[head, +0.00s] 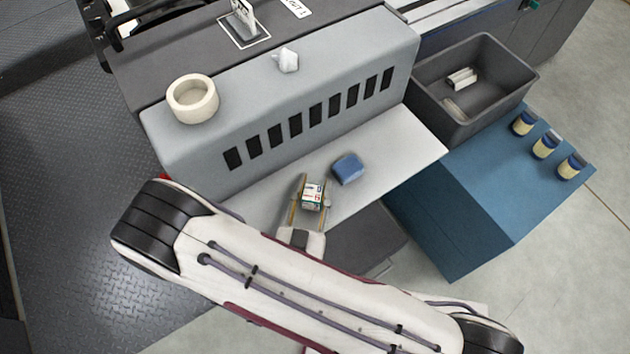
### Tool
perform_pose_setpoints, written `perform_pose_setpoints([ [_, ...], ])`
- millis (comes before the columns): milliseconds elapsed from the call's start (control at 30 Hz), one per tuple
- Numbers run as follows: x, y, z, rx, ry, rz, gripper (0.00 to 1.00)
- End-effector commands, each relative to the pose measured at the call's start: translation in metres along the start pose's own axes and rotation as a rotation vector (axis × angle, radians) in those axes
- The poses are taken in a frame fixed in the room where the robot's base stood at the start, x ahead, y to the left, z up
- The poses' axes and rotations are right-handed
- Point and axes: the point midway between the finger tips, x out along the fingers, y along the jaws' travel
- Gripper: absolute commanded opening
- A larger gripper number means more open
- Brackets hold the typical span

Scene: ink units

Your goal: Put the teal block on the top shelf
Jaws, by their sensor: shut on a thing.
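My gripper (312,190) is shut on a small box (312,197) with a white, green and red printed face, its two fingers on either side of it. The box is over the pale lower shelf (410,147); I cannot tell whether it touches it. A blue block (348,168) lies on that shelf, just right of the gripper and apart from it. No block looks clearly teal; the blue one is the nearest in colour. The grey upper ledge (240,100) of the machine stands above the slotted front.
A cream ring (193,99) and a white crumpled lump (286,60) sit on the upper ledge. A dark grey bin (430,90) holding pale pieces stands at right. Three jars (545,145) stand on a blue cabinet (480,190). The ledge between ring and lump is clear.

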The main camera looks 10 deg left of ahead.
Motion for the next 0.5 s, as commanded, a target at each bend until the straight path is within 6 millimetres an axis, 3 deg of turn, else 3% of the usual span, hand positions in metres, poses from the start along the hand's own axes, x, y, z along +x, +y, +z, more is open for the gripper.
perform_pose_setpoints([
  [200, 0.013, 0.000, 0.000, 0.000, 0.001, 0.001, 0.09],
  [500, 0.014, 0.000, 0.002, 0.000, 0.001, -0.001, 0.09],
])
